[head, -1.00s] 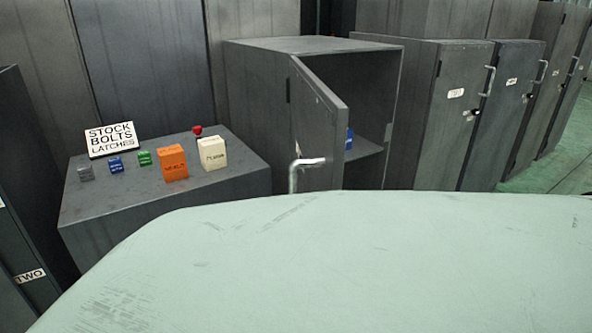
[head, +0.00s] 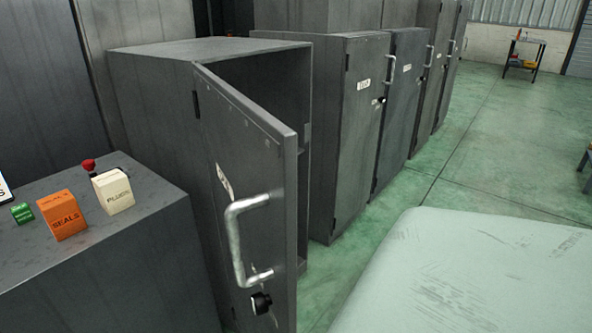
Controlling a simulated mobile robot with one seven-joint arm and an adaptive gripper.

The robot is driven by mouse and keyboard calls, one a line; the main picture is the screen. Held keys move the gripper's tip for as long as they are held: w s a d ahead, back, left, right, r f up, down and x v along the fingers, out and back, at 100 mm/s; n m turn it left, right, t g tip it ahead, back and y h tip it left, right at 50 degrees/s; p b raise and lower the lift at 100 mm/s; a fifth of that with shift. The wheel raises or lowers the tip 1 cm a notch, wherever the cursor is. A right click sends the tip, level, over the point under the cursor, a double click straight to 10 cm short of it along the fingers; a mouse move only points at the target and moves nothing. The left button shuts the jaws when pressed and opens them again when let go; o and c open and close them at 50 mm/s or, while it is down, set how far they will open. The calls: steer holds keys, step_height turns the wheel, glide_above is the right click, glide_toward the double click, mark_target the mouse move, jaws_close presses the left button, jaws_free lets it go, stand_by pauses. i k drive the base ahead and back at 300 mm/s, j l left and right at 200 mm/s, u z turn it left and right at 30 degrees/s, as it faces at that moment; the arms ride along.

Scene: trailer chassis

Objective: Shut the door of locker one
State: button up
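A grey locker (head: 150,92) stands at centre left with its door (head: 240,165) swung open toward me. The door is hinged on the left and hides much of the opening. It has a pale bar handle (head: 236,240), a dark lock knob with a key (head: 262,303) below it, and a white label (head: 224,183) too slanted to read. I cannot confirm from the label that this is locker one. My gripper is not in view.
A grey cabinet (head: 150,215) at left bears an orange SEALS box (head: 62,215), a cream box (head: 113,191), a green block (head: 22,213) and a red knob (head: 89,164). Closed lockers (head: 350,130) stand to the right. The green floor (head: 480,150) beyond is open, with a small cart (head: 525,58) far back.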

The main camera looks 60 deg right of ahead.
mark_target(252, 154)
steer(key=i+j+z, duration=0.1)
steer(key=z, duration=0.4)
steer(key=i+j+z, duration=0.15)
steer(key=z, duration=0.3)
steer(key=i+j+z, duration=0.1)
steer(key=z, duration=0.4)
steer(key=j+z, duration=0.25)
steer(key=j, duration=0.15)
steer(key=k+j+u, duration=0.1)
steer(key=k, duration=0.3)
steer(key=k+j+u, duration=0.1)
steer(key=k, duration=0.3)
steer(key=j, duration=0.1)
